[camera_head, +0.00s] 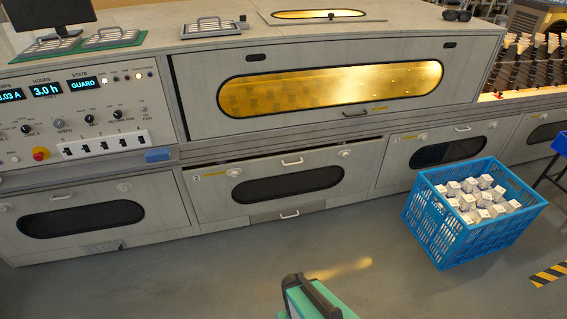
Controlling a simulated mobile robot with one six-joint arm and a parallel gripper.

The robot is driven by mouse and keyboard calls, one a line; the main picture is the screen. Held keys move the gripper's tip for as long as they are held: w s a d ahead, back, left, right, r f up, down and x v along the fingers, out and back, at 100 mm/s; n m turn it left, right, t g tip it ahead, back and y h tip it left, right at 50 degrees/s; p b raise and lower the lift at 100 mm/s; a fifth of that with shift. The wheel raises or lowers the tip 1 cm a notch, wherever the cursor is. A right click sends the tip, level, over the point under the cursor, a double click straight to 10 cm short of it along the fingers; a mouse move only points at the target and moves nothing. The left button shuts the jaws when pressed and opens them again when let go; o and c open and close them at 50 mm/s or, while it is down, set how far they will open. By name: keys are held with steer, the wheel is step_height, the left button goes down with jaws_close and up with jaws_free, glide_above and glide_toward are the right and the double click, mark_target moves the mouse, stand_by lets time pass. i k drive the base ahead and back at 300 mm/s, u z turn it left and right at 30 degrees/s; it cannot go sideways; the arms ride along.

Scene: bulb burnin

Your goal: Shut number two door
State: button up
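The number two door (215,201) is the middle lower panel of the long grey cabinet, with a small numbered label at its upper left. It has a dark oval window (288,185), a pale handle (292,162) near its top edge and a round knob on each side. A dark gap runs along its top edge, so the door looks slightly ajar at the top. A teal and grey part of my arm (312,300) shows at the bottom edge, apart from the door. My gripper's fingers are not in view.
A blue crate (437,228) of white boxes stands on the floor right of the door. Other lower doors (95,217) flank it. A control panel (85,110) is at upper left. The floor (200,285) before the door is clear.

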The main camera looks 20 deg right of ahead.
mark_target(278, 182)
steer(key=u, duration=0.55)
steer(key=i, duration=0.9)
steer(key=u, duration=0.1)
